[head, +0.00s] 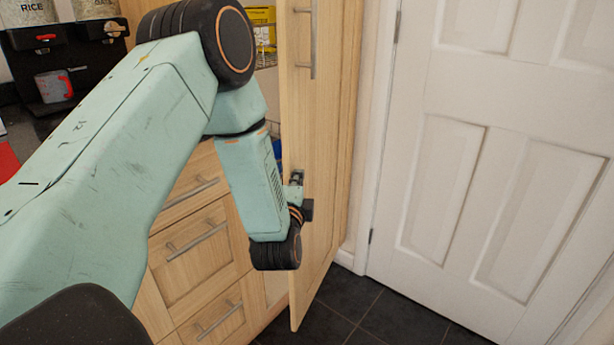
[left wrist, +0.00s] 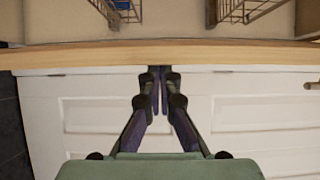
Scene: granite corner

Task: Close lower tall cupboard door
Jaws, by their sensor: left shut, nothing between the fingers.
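The lower tall cupboard door (head: 322,130) is light wood and stands open in the head view, turned towards me with a vertical bar handle (head: 304,40) near its top. In the left wrist view its edge (left wrist: 80,56) shows as a wooden strip across the picture. My left gripper (head: 297,178) is at the door's left side, partly hidden by its own wrist. In the left wrist view my left gripper (left wrist: 160,80) is shut and empty, its tips at the wooden strip. I cannot tell whether they touch it. My right gripper is not in view.
A white panelled door (head: 450,160) stands right of the cupboard. Wooden drawers (head: 205,265) with bar handles are behind my left arm. Wire baskets (left wrist: 245,10) show beyond the door edge. A black appliance (head: 70,60) stands at far left. Dark tiled floor (head: 390,320) is clear.

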